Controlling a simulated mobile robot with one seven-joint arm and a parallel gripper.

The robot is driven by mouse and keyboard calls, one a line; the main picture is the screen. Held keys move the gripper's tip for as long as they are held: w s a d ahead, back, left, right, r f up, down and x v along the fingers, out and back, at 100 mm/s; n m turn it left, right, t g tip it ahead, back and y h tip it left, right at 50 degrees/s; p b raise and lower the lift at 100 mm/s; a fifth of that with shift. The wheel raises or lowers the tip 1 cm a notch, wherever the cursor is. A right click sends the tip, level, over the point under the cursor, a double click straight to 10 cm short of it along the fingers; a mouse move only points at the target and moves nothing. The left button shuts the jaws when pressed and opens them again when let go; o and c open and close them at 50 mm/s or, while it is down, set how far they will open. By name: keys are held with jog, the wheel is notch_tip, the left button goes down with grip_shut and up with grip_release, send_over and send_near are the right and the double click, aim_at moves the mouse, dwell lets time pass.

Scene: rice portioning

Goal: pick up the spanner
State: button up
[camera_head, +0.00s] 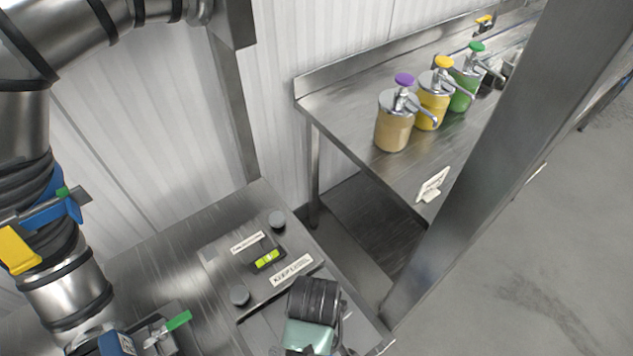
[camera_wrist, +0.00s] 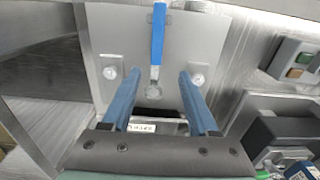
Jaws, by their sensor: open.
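No tool that I can clearly identify as a spanner shows in either view. In the wrist view, a long blue handle (camera_wrist: 158,35) with a metal lower end lies against a pale metal plate (camera_wrist: 213,28); I cannot tell whether it is the spanner. My gripper (camera_wrist: 160,74) is open, with its two blue fingers apart on either side of the handle's metal end. Nothing is seen held between them. In the head view my arm comes down the left side, and the fingers cannot be made out there.
A steel bench carries a plate (camera_head: 222,262) with two dark knobs, a spirit level (camera_head: 267,259) and labels. A dark ribbed part (camera_head: 314,299) sits in front. Pump bottles (camera_head: 393,127) stand on the back table (camera_head: 345,104). A steel post (camera_head: 490,160) rises at right.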

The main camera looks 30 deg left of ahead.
notch_tip(320, 180, down, 2)
jog(key=shift+w+f, duration=0.1)
jog(key=shift+f, duration=0.15)
jog(key=f, duration=0.2)
jog(key=f+p, duration=0.1)
jog(key=f, duration=0.1)
jog(key=shift+d, duration=0.4)
jog(key=shift+w+f, duration=0.1)
jog(key=shift+f, duration=0.45)
grip_shut()
